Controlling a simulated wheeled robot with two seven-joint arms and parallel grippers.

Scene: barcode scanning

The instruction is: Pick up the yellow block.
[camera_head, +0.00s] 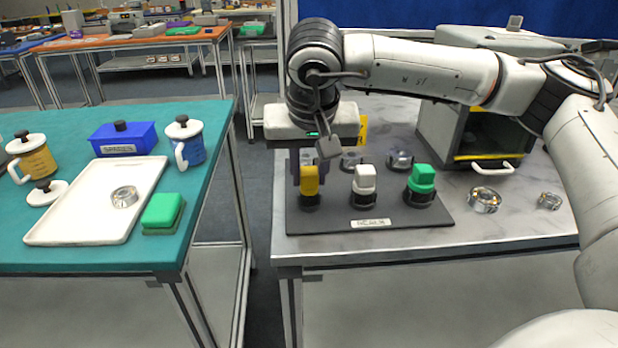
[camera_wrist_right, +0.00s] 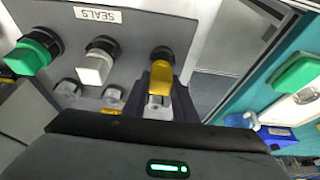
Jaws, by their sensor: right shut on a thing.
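The yellow block (camera_head: 310,182) stands upright on a black round base at the left end of the dark board (camera_head: 375,240) labelled SEALS. It also shows in the right wrist view (camera_wrist_right: 161,78), below its black base in the picture. My right gripper (camera_head: 308,170) comes down from above and is shut on the yellow block, with its fingers at the block's sides. I cannot see whether the block is clear of its base. My left gripper is not in view.
A white block (camera_head: 365,180) and a green block (camera_head: 422,178) stand on the same board, right of the yellow one. Metal rings (camera_head: 485,200) lie nearby. An open grey box (camera_head: 440,135) stands behind. The teal table (camera_head: 100,262) at left holds a white tray (camera_head: 75,225).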

